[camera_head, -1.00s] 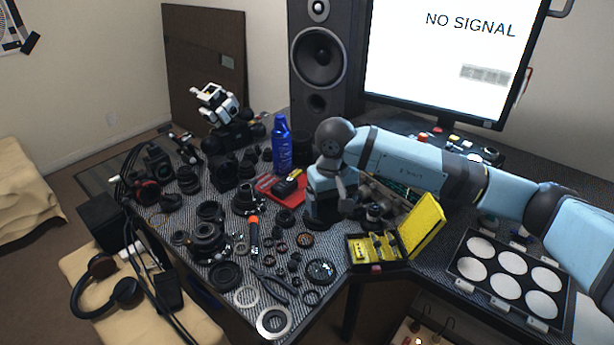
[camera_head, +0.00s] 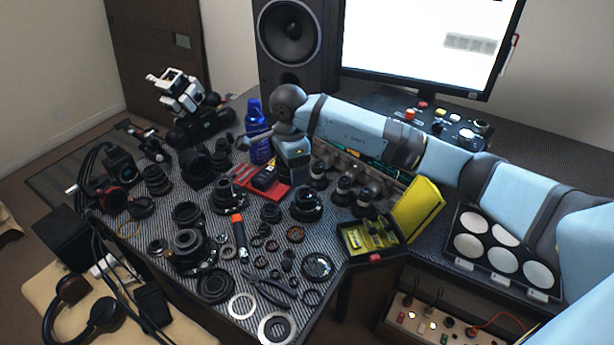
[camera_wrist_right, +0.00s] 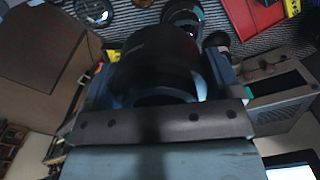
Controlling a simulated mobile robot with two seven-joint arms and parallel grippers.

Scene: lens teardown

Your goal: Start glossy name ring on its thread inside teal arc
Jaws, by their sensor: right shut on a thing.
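My right gripper (camera_head: 300,183) reaches down over the middle of the bench. In the right wrist view its two blue fingers (camera_wrist_right: 163,60) are shut on a wide dark cylindrical part (camera_wrist_right: 155,50). In the head view a black lens-like part (camera_head: 308,206) shows just below the fingers; I cannot tell whether it touches the bench. I cannot pick out a glossy name ring for certain among the dark rings, and no teal arc can be made out. A bluish ring (camera_wrist_right: 183,14) lies beyond the held part in the wrist view. My left gripper is out of view.
Several lens parts and rings cover the left bench. An open yellow case (camera_head: 415,210) and a tray of white discs (camera_head: 463,270) stand to the right.

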